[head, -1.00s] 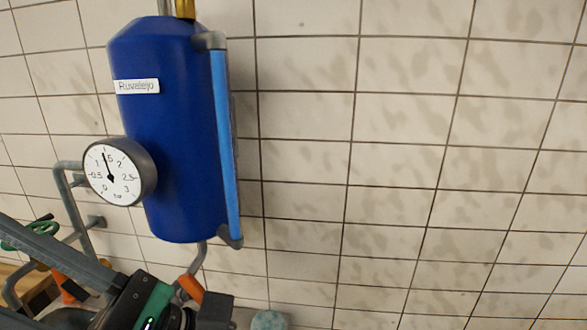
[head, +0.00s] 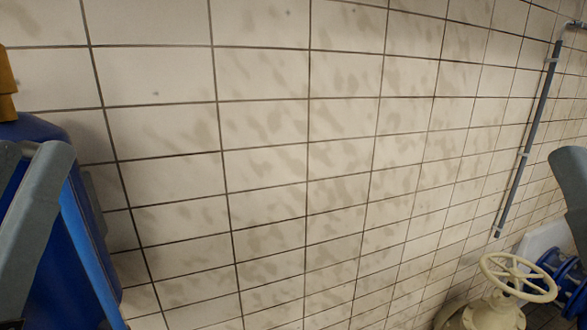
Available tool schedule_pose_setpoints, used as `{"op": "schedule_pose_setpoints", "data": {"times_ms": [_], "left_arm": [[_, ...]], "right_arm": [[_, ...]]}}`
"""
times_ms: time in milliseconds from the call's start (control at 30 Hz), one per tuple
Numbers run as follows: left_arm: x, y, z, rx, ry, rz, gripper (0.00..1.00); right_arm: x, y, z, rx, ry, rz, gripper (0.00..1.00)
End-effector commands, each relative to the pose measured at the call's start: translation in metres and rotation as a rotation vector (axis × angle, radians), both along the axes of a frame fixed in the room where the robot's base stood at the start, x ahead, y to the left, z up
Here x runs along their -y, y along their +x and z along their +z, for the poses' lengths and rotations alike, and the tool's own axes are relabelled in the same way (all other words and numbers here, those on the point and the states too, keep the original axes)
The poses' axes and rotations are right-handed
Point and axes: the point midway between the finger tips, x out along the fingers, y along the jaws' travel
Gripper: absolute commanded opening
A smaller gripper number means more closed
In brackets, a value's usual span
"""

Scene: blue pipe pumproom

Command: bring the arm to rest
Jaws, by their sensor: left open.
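My left gripper (head: 30,150) shows at the left edge as grey, round-tipped fingers. It stands in front of the blue tank and is open, with nothing seen between the fingers. Its base is cut off by the frame edge. A grey rounded part of mine shows at the right edge, and I cannot tell which part it is.
The blue tank (head: 75,255) with a light blue tube fills the lower left. A cream handwheel valve (head: 518,278) and blue flanged piping (head: 565,280) are at the lower right. A grey pipe (head: 528,145) runs down the tiled wall (head: 270,160). The middle is clear.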

Motion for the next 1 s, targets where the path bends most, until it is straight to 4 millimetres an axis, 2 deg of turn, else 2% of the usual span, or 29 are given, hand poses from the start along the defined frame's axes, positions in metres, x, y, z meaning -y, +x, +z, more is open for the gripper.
{"op": "schedule_pose_setpoints", "data": {"times_ms": [33, 100, 300, 400, 500, 567, 1000], "left_arm": [[0.000, 0.000, 0.050, 0.000, -0.001, -0.001, 0.45], [0.000, 0.000, 0.086, 0.000, -0.001, -0.001, 0.45], [0.000, 0.000, 0.181, 0.000, -0.001, -0.002, 0.45], [0.000, 0.000, 0.213, 0.000, -0.001, -0.003, 0.45], [0.000, 0.000, 0.229, 0.000, -0.001, -0.003, 0.45], [0.000, 0.000, 0.233, 0.000, -0.001, -0.003, 0.45], [0.000, 0.000, 0.229, 0.000, -0.001, -0.003, 0.45]], "right_arm": [[0.000, 0.000, 0.050, 0.000, 0.000, 0.000, 0.45], [0.000, 0.000, 0.085, 0.000, 0.000, 0.000, 0.45], [0.000, 0.000, 0.181, 0.000, 0.000, 0.000, 0.45], [0.000, 0.000, 0.213, 0.000, 0.000, 0.000, 0.45], [0.000, 0.000, 0.229, 0.000, 0.000, 0.000, 0.45], [0.000, 0.000, 0.233, -0.001, 0.000, 0.000, 0.45], [0.000, 0.000, 0.229, -0.001, 0.000, 0.000, 0.45]]}}
